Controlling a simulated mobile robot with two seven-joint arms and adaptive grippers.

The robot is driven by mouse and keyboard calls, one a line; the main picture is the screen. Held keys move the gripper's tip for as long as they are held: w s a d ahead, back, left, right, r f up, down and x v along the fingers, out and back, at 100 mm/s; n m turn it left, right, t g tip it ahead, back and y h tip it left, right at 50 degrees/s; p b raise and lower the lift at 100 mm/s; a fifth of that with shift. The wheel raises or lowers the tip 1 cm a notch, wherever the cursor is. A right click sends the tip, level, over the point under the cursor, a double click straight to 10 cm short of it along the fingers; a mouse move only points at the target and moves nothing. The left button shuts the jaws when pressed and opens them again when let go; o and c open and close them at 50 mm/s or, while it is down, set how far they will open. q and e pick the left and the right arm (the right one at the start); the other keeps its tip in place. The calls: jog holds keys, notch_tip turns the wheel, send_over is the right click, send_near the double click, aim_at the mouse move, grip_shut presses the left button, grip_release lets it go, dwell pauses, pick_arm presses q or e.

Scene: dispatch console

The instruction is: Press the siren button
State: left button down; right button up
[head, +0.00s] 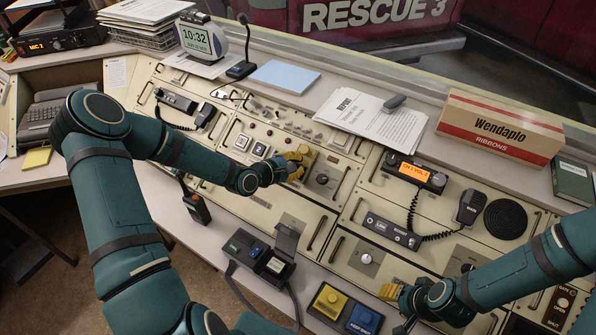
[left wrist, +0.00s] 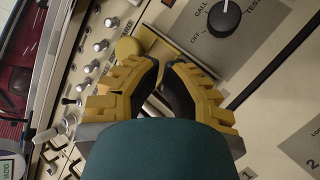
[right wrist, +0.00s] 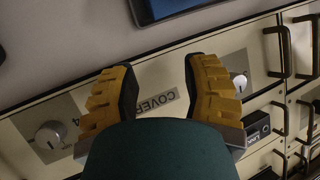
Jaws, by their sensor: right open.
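My left gripper (head: 293,167) is low over the middle of the console's sloping panel. In the left wrist view its fingertips (left wrist: 166,62) are drawn together with nothing seen between them. A round yellow button (left wrist: 127,46) is just beyond the tips, a little left; I cannot tell whether they touch. No siren label is readable. My right gripper (head: 390,292) is over the lower panel at the right. In the right wrist view its fingers (right wrist: 158,68) are apart and empty, on either side of a "COVER" label (right wrist: 157,102).
A CALL/TEST/OFF knob (left wrist: 224,18) stands near my left gripper. A radio (head: 415,173) with a corded handset (head: 470,207) lies right of it. A box with yellow and blue buttons (head: 345,308) sits at the front edge. Papers (head: 372,120) and a ribbons carton (head: 500,130) occupy the back ledge.

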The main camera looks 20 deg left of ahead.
pick_arm(q)
jog(key=shift+f, duration=0.1)
dwell(0.6)
jog(key=shift+w+f, duration=0.25)
pick_arm(e)
jog(key=shift+f, duration=0.25)
pick_arm(q)
jog(key=shift+w+f+b, duration=0.25)
jog(key=shift+f+b, duration=0.3)
jog(key=shift+b, duration=0.1)
pick_arm(e)
jog(key=shift+f, duration=0.4)
dwell(0.7)
pick_arm(q)
jog(key=shift+r, duration=0.1)
pick_arm(e)
jog(key=shift+r, duration=0.1)
pick_arm(q)
jog(key=shift+s+r+p, duration=0.5)
jog(key=shift+r+p, duration=0.25)
jog(key=shift+p, duration=0.05)
pick_arm(e)
jog(key=shift+r, duration=0.7)
